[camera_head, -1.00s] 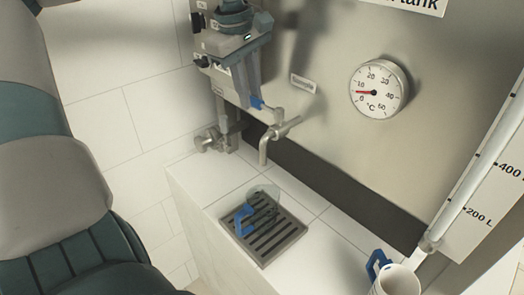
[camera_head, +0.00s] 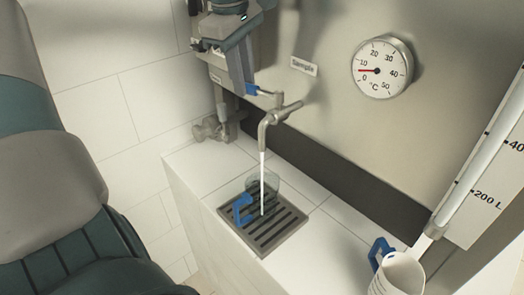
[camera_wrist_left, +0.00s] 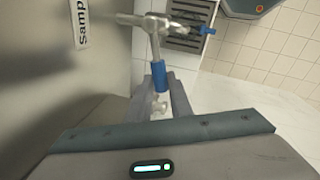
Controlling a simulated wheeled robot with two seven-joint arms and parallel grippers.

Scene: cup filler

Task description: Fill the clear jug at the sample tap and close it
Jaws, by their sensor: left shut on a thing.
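The sample tap (camera_head: 272,122) sticks out from the steel tank wall, and a thin pale stream runs from its spout. The clear jug (camera_head: 268,187) stands upright on the drain grate (camera_head: 262,236) below, its blue handle (camera_head: 242,209) to the left; the stream falls into it. Its fill level is hard to tell. My left gripper (camera_head: 250,88) is shut on the tap's blue-sleeved lever. In the left wrist view the lever's blue sleeve (camera_wrist_left: 160,76) sits at the fingertips (camera_wrist_left: 160,98), and the jug's blue handle (camera_wrist_left: 208,30) shows beyond. My right gripper is out of view.
A white jug (camera_head: 397,275) with a blue handle stands at the lower right, below a sight tube (camera_head: 470,180). A dial thermometer (camera_head: 382,67) and a Sample label (camera_head: 304,66) are on the tank wall. The white ledge (camera_head: 325,240) around the grate is mostly clear.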

